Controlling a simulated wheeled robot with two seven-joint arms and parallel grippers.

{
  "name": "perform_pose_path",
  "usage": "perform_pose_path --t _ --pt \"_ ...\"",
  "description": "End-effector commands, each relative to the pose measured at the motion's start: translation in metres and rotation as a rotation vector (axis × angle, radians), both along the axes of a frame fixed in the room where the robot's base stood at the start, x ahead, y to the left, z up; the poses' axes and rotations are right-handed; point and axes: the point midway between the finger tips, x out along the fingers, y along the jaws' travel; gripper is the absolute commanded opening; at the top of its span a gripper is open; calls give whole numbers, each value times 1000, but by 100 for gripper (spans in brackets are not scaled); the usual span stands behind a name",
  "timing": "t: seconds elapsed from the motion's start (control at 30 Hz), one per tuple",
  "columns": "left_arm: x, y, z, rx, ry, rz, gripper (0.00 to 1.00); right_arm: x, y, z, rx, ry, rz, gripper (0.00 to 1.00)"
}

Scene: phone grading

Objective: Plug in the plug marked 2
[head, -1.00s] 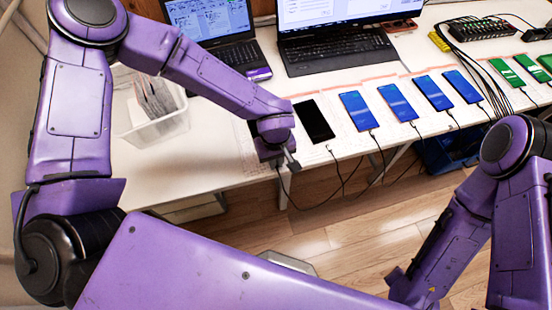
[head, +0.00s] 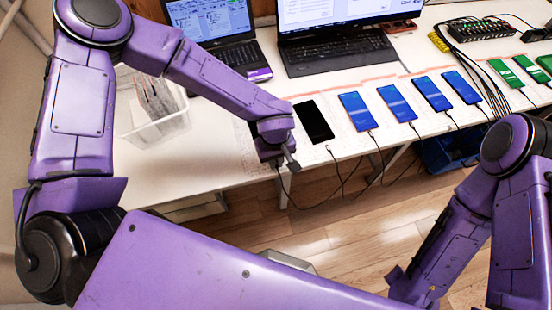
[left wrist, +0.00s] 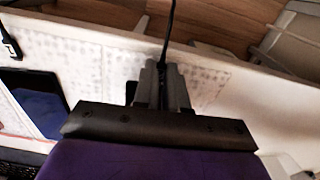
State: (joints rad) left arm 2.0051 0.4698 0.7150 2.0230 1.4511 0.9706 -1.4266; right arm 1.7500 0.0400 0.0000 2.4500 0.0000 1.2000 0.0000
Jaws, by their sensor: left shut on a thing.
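My left gripper (head: 287,160) is at the table's front edge, left of a black-screened phone (head: 315,120). In the left wrist view its fingers (left wrist: 166,82) are shut on a cable plug, mostly hidden between them. The plug's black cable (left wrist: 169,28) runs away past the table edge. That phone also shows at the left of the wrist view (left wrist: 36,100). A loose cable end (head: 329,149) lies just in front of it, apart from it. No number marks are readable. What lies under my left gripper is hidden. My right gripper is not in view.
Several blue-screened phones (head: 357,111) with cables at their near ends stand to the right, then green-screened ones (head: 504,72). Laptops (head: 335,55) stand behind. A clear bin (head: 158,126) is at the left. A black hub (head: 482,28) is at the back right. The front-left table is clear.

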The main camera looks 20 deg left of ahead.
Motion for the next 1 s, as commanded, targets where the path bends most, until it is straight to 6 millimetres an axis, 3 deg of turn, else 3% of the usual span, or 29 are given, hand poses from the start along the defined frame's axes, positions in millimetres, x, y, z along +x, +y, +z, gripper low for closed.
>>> perform_pose_path --t 1.0 --pt "0 0 0 1 1 0 0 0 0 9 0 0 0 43"
